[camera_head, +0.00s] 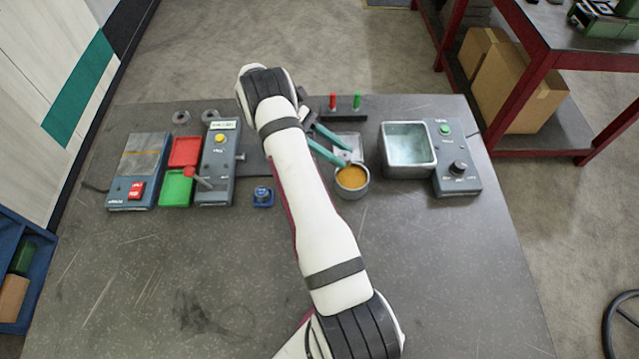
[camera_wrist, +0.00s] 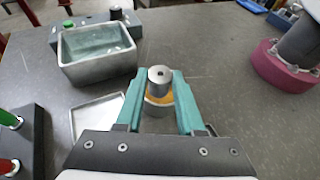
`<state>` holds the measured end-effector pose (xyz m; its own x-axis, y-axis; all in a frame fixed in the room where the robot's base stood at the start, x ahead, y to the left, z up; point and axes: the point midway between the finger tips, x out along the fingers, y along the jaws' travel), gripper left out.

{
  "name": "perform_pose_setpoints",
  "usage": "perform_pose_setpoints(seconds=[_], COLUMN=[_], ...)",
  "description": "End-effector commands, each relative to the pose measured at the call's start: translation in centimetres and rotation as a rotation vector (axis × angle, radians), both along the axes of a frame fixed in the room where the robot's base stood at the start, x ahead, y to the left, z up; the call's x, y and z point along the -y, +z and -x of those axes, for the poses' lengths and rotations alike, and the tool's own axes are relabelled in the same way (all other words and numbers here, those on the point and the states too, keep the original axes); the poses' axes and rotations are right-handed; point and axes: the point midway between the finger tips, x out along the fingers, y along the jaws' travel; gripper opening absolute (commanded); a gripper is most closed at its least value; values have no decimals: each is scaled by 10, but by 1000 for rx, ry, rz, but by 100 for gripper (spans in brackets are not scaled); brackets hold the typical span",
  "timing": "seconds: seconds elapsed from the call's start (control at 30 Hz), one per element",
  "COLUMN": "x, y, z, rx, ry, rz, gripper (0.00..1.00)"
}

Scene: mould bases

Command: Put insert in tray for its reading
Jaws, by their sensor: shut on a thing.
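My gripper (camera_head: 345,156) has teal fingers and is shut on a grey metal cylindrical insert with a small hole in its top. The insert (camera_wrist: 159,82) stands upright between the fingertips in the wrist view. It is over or just behind a round metal cup (camera_head: 352,190) with orange contents; whether it touches the cup cannot be told. The cup (camera_wrist: 157,111) is partly hidden by the insert and fingers. A red tray (camera_head: 186,152) and a green tray (camera_head: 176,188) lie at the left, beside a grey gauge (camera_head: 217,165) with a display, yellow button and red-knobbed lever.
A metal basin (camera_head: 408,150) with a control box (camera_head: 455,160) stands right of the cup. A red and green peg block (camera_head: 343,112) is behind. A box with a red switch (camera_head: 138,170) is far left; a small blue block (camera_head: 263,196) is left of my arm. The front table is clear.

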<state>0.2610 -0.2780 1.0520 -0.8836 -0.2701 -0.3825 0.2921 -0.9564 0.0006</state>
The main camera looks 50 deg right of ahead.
Motion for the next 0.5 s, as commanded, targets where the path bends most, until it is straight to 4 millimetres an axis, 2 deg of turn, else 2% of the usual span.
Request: perform_pose_setpoints(seconds=[0.1,0.27,0.37,0.5], x=[13,11,-4,-43], y=[10,18,21,22], z=[-43,-109,-152,-214], rx=[1,-1,-1,-1], ry=[316,704,932,1260], rz=[0,-1,-1,-2], gripper=[0,0,0,0])
